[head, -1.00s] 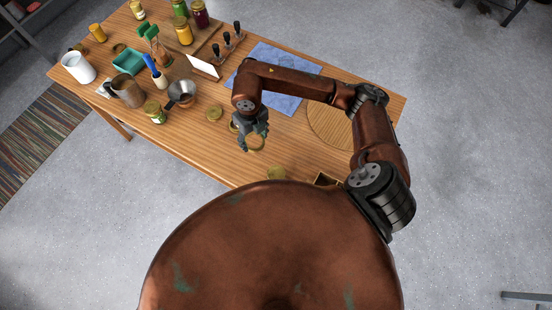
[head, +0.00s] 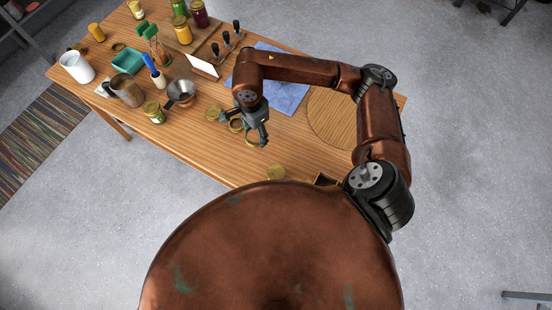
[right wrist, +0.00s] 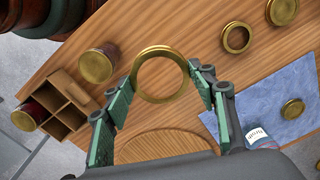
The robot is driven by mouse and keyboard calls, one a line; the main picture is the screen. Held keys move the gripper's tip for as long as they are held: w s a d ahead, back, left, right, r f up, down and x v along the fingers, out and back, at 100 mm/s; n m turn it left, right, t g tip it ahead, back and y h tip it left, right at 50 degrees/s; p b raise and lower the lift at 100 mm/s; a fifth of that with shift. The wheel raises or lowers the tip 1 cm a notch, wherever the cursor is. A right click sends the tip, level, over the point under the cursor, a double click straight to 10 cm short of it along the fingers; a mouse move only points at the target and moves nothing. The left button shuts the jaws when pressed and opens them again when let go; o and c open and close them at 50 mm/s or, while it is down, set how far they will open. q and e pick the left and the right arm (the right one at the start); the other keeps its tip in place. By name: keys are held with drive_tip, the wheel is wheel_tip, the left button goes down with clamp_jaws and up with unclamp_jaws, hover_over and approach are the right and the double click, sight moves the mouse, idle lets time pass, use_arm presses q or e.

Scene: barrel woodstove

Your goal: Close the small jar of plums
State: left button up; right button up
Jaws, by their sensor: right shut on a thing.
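My right gripper (head: 247,132) is over the wooden table's near side. In the right wrist view its green-padded fingers (right wrist: 162,84) are shut on a brass lid ring (right wrist: 160,49), with wood visible through it. The ring also shows in the head view (head: 253,141). A jar with a gold lid and brownish contents (right wrist: 98,65) stands left of the ring; the head view shows its lid (head: 277,173). A dark red jar with a gold lid (right wrist: 28,117) is by the wooden divider box. I cannot tell which jar is the small plum jar. My left gripper is out of view.
The wooden divider box (right wrist: 68,102) is near the table edge. A blue cloth (right wrist: 280,98) carries a gold disc (right wrist: 292,109) and a labelled jar (right wrist: 260,137). A funnel (head: 181,92) stands farther left.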

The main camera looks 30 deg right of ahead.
drive_tip(key=n, duration=0.4)
drive_tip(key=shift+d+r+n, duration=0.15)
drive_tip(key=shift+r+n, duration=0.15)
drive_tip(key=shift+r, duration=0.1)
drive_tip(key=n, duration=0.3)
drive_tip(key=shift+r, duration=0.25)
drive_tip(key=n, duration=0.4)
drive_tip(key=shift+d+r, duration=0.2)
drive_tip(key=shift+r, duration=0.15)
drive_tip(key=n, duration=0.4)
drive_tip(key=shift+s+d+r+n, duration=0.1)
drive_tip(key=shift+r+n, duration=0.25)
drive_tip(key=shift+n, duration=0.05)
drive_tip(key=shift+s, duration=0.15)
